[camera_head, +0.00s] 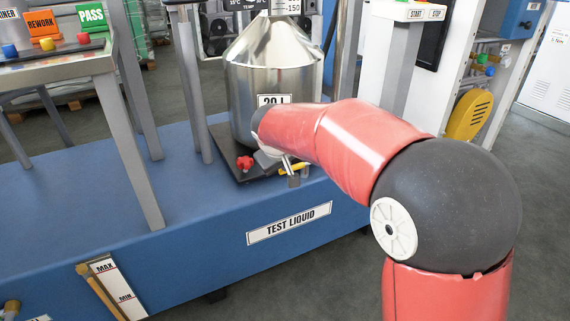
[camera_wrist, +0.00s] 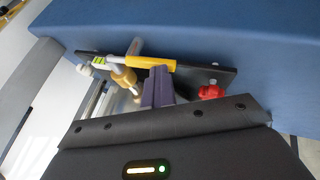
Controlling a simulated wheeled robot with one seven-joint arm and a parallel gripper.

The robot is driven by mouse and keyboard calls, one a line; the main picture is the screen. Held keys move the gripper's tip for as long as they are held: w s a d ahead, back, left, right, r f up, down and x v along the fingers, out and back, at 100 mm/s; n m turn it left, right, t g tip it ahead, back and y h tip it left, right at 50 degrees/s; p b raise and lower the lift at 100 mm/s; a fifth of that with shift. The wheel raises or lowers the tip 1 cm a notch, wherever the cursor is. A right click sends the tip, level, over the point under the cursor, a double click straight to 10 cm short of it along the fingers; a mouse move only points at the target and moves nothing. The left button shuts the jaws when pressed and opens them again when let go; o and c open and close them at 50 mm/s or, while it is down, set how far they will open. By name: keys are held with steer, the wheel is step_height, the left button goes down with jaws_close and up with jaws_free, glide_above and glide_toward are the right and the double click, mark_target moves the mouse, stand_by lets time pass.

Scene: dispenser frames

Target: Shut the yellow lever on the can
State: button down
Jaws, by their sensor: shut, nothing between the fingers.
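The steel can (camera_head: 275,85), with a 20 L label, stands on a dark plate on the blue bench. The yellow lever (camera_wrist: 151,63) sits on a brass-coloured valve (camera_wrist: 122,77) in the wrist view. A small part of the lever (camera_head: 297,169) shows in the head view, below my arm. My gripper (camera_wrist: 160,72) is shut and empty, its dark fingertips close to the lever's right part in the wrist view. I cannot tell whether they touch it. My arm hides part of the can and most of the gripper in the head view.
A red knob (camera_head: 244,163) sits on the dark plate (camera_head: 222,147) beside the valve; the same red knob (camera_wrist: 210,92) is right of my fingers in the wrist view. Grey frame posts (camera_head: 196,95) stand left of the can. The blue bench (camera_head: 60,205) is largely clear at left.

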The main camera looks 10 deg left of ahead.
steer(key=shift+s+a+f, duration=0.1)
steer(key=shift+s+f, duration=0.05)
steer(key=shift+f, duration=0.45)
steer(key=s+a+r+p, duration=0.3)
steer(key=s+r, duration=0.5)
steer(key=r, duration=0.1)
steer(key=shift+s+a+r, duration=0.2)
steer(key=shift+r, duration=0.05)
steer(key=s+d+r+m+p, duration=0.2)
steer(key=s+d+r, duration=0.1)
steer(key=d, duration=0.5)
steer(key=s+d+r+m+p, duration=0.15)
steer(key=s+d, duration=0.25)
steer(key=d, duration=0.4)
steer(key=s+d+m+p, duration=0.2)
steer(key=s+d, duration=0.3)
steer(key=s, duration=0.3)
steer(key=s+d+f+m+g+p, duration=0.1)
steer(key=s+d+m+p, duration=0.1)
steer(key=s+d, duration=0.4)
steer(key=shift+s+f, duration=0.15)
steer(key=shift+s, duration=0.8)
